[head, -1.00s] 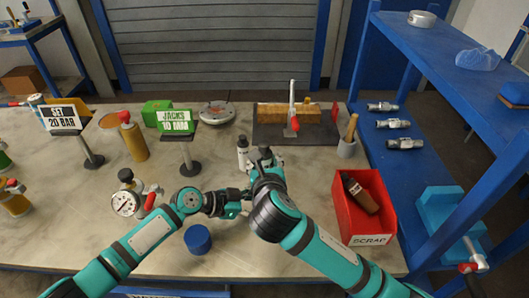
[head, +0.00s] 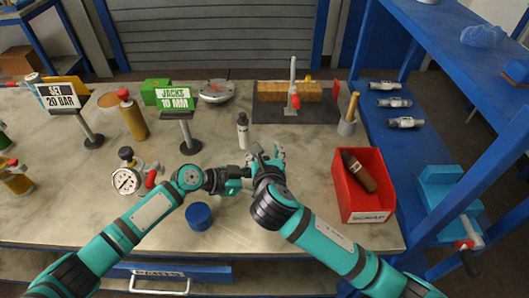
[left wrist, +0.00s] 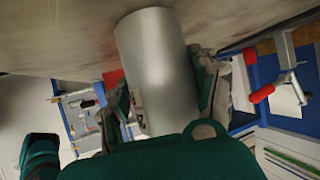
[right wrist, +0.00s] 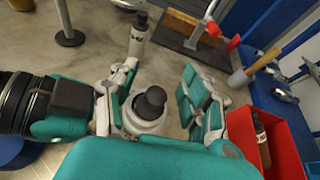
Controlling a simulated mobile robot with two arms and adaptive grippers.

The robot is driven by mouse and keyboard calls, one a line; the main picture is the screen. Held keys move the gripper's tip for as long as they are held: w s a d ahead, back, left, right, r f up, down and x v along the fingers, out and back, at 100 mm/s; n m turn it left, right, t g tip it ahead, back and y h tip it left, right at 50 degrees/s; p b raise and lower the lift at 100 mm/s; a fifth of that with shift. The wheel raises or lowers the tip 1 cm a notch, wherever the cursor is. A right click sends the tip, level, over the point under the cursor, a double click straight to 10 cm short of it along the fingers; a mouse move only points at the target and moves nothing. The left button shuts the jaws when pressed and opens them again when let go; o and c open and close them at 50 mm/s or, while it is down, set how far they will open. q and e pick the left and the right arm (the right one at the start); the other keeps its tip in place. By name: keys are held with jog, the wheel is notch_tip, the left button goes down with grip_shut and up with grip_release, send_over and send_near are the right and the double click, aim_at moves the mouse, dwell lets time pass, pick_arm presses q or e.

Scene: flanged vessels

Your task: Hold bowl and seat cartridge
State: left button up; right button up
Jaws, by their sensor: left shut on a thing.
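A plain silver cylinder, which I take for the bowl (left wrist: 158,65), fills the middle of the left wrist view between the fingers of my left gripper (left wrist: 165,100). The left gripper is shut on it. In the head view the left gripper (head: 236,183) is beside my right gripper (head: 266,155), over the middle of the bench. In the right wrist view a dark rounded top, perhaps of the cartridge (right wrist: 150,101), sits in a pale round rim. My right gripper's fingers (right wrist: 158,90) are spread on both sides of it. How deep the cartridge sits is hidden.
A small labelled bottle (head: 242,130) stands just beyond the grippers. A blue cylinder (head: 199,216) stands near the front edge, a gauge (head: 126,181) at left. A red scrap bin (head: 364,198) is at right. The bench between sign stand and bottle is clear.

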pick_arm(q)
jog(key=shift+s, duration=0.1)
pick_arm(e)
jog(key=shift+o, duration=0.6)
pick_arm(q)
jog(key=shift+f, duration=0.1)
pick_arm(e)
jog(key=s, duration=0.9)
jog(key=shift+d, duration=0.4)
jog(key=shift+s, duration=0.1)
pick_arm(q)
jog(key=o, duration=1.1)
jog(key=shift+o, duration=0.2)
